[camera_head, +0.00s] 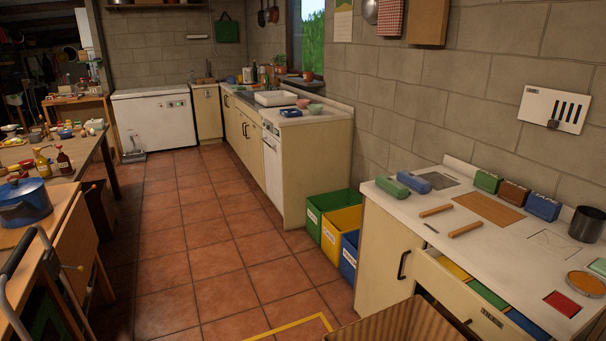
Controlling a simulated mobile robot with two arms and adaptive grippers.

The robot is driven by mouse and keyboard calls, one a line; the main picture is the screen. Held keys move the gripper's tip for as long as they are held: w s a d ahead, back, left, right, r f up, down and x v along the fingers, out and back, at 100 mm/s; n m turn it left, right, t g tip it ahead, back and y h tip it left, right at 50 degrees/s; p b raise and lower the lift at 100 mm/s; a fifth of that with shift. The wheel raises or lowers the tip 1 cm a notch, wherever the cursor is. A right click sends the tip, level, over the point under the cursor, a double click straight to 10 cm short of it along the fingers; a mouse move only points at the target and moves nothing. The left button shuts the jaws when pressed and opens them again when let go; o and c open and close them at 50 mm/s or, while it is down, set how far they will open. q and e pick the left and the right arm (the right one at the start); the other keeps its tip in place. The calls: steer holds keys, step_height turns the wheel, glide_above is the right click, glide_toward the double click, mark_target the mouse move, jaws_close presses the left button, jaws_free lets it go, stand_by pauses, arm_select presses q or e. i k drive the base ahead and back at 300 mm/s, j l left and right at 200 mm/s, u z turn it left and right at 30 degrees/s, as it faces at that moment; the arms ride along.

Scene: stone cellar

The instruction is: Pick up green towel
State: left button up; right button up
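A green rolled or folded item (411,183), which may be a towel, lies on the right counter next to a similar blue one (436,180). A flat green piece (488,296), perhaps folded cloth, lies in the open drawer between a yellow piece (453,269) and a blue one (527,324). A green cloth or bag (227,29) hangs on the far wall. I cannot tell which of these is the green towel. Neither of my grippers shows in the head view.
The right counter (471,254) has its drawer (447,285) pulled out. Green (327,204), yellow (342,229) and blue (349,257) bins stand beside it. A cardboard box (400,322) is at the bottom edge. A wooden table (65,222) stands left. The tiled aisle (205,235) is clear.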

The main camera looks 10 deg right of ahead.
mark_target(395, 188)
steer(key=i+j+u, duration=0.2)
steer(key=i, duration=0.6)
steer(key=i+j+u, duration=0.2)
steer(key=i, duration=0.65)
steer(key=i+l+z, duration=0.1)
steer(key=i+z, duration=0.65)
steer(key=z, duration=0.2)
steer(key=i+j+z, duration=0.15)
steer(key=i+z, duration=0.3)
steer(key=i+j+z, duration=0.25)
steer(key=z, duration=0.2)
